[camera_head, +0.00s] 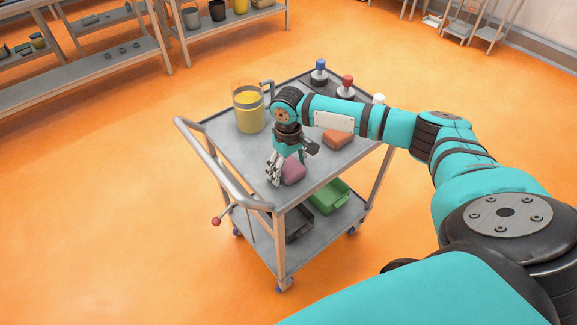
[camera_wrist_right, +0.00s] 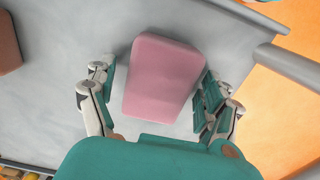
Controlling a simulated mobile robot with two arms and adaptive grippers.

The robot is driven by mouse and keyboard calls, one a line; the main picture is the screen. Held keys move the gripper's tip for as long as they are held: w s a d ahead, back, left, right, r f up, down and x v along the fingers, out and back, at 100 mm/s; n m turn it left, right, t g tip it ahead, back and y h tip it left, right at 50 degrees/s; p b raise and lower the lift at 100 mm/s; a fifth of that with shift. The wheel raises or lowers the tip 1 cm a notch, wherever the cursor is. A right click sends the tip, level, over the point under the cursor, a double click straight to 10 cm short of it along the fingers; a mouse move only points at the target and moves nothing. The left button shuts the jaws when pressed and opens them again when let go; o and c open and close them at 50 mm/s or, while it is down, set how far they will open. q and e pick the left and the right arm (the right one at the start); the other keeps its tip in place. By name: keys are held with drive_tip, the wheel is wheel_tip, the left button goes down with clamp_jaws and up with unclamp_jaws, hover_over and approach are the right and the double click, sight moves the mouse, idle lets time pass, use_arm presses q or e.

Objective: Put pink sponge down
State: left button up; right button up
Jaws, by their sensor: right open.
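The pink sponge (camera_head: 292,171) lies on the top shelf of the grey cart (camera_head: 228,145), near its front handle side. My right gripper (camera_head: 283,168) is over it, with the fingers pointing down. In the right wrist view the pink sponge (camera_wrist_right: 163,78) sits between the two open fingers of the right gripper (camera_wrist_right: 157,92). A strip of grey surface shows between the sponge and the left finger. The right finger is very close to the sponge's edge; I cannot tell whether it touches. My left gripper is not in view.
A brown-orange sponge (camera_head: 338,139) lies behind the pink one. A clear container with yellow contents (camera_head: 249,112) stands on the left. Bottles with a blue cap (camera_head: 320,70) and a red cap (camera_head: 346,85) stand at the back. A green bin (camera_head: 328,195) sits on the lower shelf.

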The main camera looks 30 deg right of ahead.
sight(288, 165)
wheel_tip(288, 165, up, 12)
drive_tip(key=shift+r+b, duration=0.15)
drive_tip(key=shift+b, duration=0.25)
idle(0.5)
